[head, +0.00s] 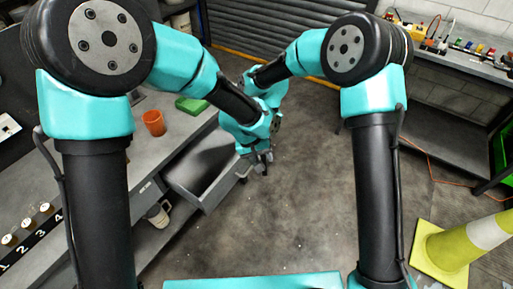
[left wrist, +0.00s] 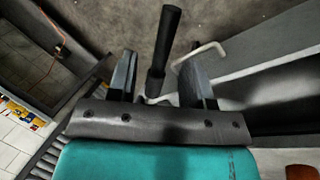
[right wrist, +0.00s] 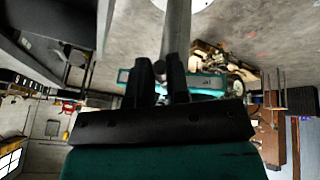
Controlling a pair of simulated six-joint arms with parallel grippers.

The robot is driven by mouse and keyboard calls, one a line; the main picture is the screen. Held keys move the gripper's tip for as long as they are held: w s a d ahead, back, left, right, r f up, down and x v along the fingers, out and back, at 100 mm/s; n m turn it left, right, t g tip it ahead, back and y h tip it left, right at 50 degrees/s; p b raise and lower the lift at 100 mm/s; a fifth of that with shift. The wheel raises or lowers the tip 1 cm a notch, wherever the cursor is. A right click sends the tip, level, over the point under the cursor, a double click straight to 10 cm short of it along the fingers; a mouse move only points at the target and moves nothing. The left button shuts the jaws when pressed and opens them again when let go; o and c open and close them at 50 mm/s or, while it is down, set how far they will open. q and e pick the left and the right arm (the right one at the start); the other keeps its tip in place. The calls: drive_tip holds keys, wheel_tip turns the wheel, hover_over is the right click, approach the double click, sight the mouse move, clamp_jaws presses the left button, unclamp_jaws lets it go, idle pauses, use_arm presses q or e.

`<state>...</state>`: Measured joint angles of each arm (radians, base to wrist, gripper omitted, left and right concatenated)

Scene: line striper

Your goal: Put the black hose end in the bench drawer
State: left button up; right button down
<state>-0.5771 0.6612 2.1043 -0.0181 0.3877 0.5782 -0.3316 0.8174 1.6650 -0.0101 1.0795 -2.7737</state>
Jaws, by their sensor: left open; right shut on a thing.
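The bench drawer (head: 205,180) is pulled open on the left side of the head view. My left gripper (head: 262,160) is beside its front, open, with the white drawer handle (left wrist: 200,57) close to one finger in the left wrist view. A black cylinder, which looks like the black hose end (left wrist: 165,45), shows between and beyond the open left fingers (left wrist: 160,80). In the right wrist view my right gripper (right wrist: 160,75) is shut on a dark rod (right wrist: 177,35), apparently the same hose end. The right fingertips are mostly hidden in the head view.
A white mug (head: 158,214) sits on the lower shelf. A yellow cone (head: 460,245) stands at the right. The floor (head: 275,230) in the middle is clear.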

use_arm(q)
drive_tip(key=shift+d+f, duration=0.25)
drive_tip(key=shift+f, duration=0.4)
drive_tip(key=shift+c, duration=0.4)
clamp_jaws()
use_arm(e)
drive_tip(key=c, duration=1)
unclamp_jaws()
drive_tip(key=shift+r, duration=0.1)
drive_tip(key=v, duration=1.2)
